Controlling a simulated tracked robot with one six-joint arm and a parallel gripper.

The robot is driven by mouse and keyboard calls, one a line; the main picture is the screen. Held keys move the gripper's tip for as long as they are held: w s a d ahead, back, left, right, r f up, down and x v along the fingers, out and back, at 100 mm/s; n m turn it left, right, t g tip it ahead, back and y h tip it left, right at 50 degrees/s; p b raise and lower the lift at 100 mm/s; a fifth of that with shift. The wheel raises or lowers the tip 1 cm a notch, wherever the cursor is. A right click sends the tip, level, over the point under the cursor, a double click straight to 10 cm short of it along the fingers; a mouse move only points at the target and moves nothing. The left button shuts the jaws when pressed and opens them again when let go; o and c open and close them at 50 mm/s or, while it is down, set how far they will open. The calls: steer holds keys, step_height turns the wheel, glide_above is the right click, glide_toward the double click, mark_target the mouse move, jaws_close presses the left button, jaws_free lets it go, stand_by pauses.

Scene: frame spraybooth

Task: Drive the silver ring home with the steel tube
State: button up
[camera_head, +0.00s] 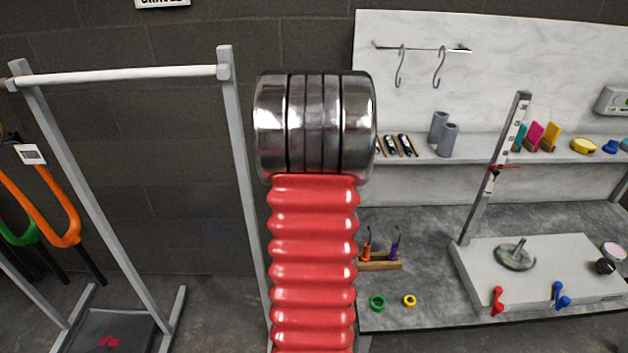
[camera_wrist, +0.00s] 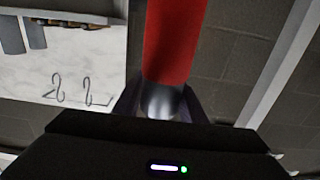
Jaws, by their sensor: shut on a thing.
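In the wrist view my gripper (camera_wrist: 160,105) is shut on a red thing with a bright metal end (camera_wrist: 160,103). Its smooth red part extends away to the top edge of the picture. I cannot tell whether this is the steel tube. My gripper cannot be made out in the head view. There, a large polished metal cylinder on a red ribbed column fills the middle, close to the camera, and hides what is behind it. I cannot pick out the silver ring for certain.
A grey post frame (camera_head: 232,150) stands left, with orange (camera_head: 70,225) and green forks beyond. At right, a shelf (camera_head: 480,150) holds two grey tubes (camera_head: 448,140) and small items. A pale base block (camera_head: 585,260) with an upright scale and a metal disc (camera_head: 515,254) sits on the bench.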

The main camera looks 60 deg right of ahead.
steer(key=shift+r, duration=2.6)
step_height(320, 180, up, 7)
stand_by(1.2)
steer(key=shift+r, duration=0.1)
